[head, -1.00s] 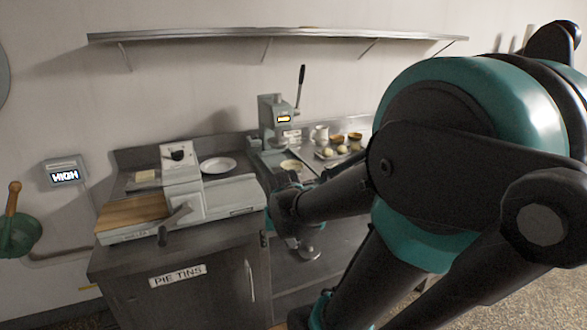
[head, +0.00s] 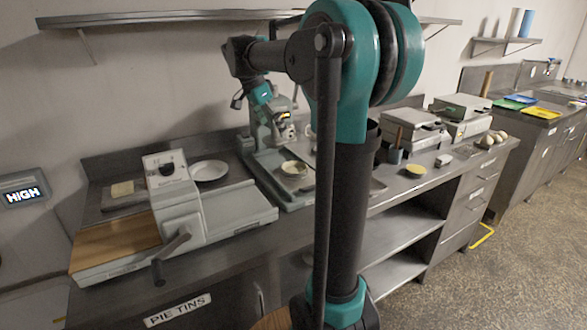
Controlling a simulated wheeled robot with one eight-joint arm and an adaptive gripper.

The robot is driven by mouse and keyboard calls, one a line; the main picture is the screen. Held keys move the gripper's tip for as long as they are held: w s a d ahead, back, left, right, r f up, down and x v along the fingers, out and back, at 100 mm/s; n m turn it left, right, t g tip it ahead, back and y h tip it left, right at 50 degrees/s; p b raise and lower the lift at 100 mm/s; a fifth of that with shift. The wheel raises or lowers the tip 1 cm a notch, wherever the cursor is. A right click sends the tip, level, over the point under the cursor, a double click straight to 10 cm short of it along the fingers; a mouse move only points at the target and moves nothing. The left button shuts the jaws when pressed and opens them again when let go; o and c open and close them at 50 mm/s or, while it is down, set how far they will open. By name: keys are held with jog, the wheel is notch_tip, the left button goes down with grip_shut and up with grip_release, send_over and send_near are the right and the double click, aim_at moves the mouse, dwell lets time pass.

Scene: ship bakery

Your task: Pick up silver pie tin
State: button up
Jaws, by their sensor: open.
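I cannot single out the silver pie tin for certain. A small round dish with a pale filling (head: 294,168) sits on the base of the grey-green press (head: 262,150), and its metal is too small to judge. Another small round item with a yellow top (head: 416,170) lies near the counter's front edge. My gripper (head: 285,128) is open, in front of the press column and above the pale-filled dish, apart from it. It looks empty, though its fingertips are small and hard to make out.
A slicer-like machine with a wooden board (head: 115,240) and a white plate (head: 209,171) stand at the left. The cabinet below is labelled PIE TINS (head: 178,310). More machines (head: 410,130) stand along the counter to the right. A wall shelf (head: 170,19) hangs above. Open floor lies at right.

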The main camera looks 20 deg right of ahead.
send_near(295, 171)
jog(key=shift+w+d+f, duration=0.1)
jog(key=shift+w+f, duration=0.2)
jog(key=shift+f, duration=0.6)
jog(key=shift+d+x, duration=0.15)
jog(key=shift+x, duration=1.2)
jog(key=shift+d+x, duration=0.2)
jog(key=shift+x, duration=1.1)
jog(key=shift+s+r, duration=0.1)
jog(key=c, duration=1)
